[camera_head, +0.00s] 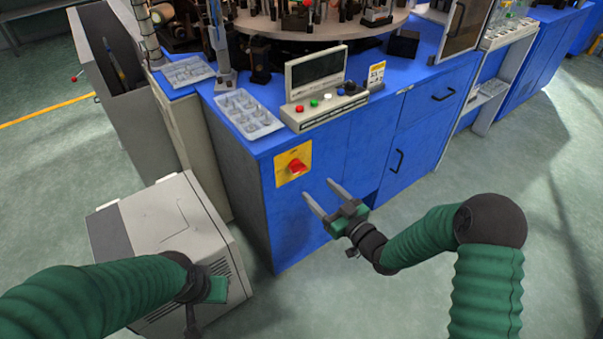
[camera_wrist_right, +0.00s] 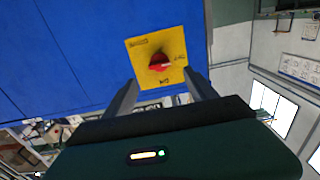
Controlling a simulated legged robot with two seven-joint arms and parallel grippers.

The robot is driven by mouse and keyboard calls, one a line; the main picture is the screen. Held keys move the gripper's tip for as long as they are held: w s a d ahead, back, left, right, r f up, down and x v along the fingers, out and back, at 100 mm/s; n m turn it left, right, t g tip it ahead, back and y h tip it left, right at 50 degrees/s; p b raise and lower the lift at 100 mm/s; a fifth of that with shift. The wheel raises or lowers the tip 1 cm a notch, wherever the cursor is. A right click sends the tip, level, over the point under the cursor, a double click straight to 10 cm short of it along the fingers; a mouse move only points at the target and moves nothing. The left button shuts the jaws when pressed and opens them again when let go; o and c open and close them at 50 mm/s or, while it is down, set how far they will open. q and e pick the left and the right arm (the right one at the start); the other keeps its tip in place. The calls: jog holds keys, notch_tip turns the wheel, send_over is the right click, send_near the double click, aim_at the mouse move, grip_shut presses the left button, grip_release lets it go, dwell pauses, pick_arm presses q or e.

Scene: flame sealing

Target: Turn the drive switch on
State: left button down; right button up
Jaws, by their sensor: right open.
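The drive switch is a red rotary knob (camera_head: 296,167) on a square yellow plate (camera_head: 284,174), on the front of the blue machine cabinet near its left corner. My right gripper (camera_head: 318,188) is open and empty, its two fingers pointing toward the cabinet a little right of and below the switch. In the right wrist view the red knob (camera_wrist_right: 159,61) shows between and beyond the open fingers (camera_wrist_right: 160,78), apart from them. My left gripper (camera_head: 206,292) is at the lower left over a grey box; its fingers are mostly hidden.
The blue cabinet (camera_head: 335,175) has a panel with coloured buttons (camera_head: 325,104) and a grey tray (camera_head: 247,113) on top. Black handles (camera_head: 397,162) stick out to the right. The grey box (camera_head: 165,225) stands on the floor at left. Floor at right is clear.

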aim_at(301, 171)
jog(key=b+x, duration=0.2)
jog(key=x, duration=0.7)
jog(key=shift+w+a, duration=0.1)
jog(key=shift+w, duration=0.05)
jog(key=shift+c, duration=0.3)
jog(key=shift+c, duration=1.2)
jog(key=c, duration=1.1)
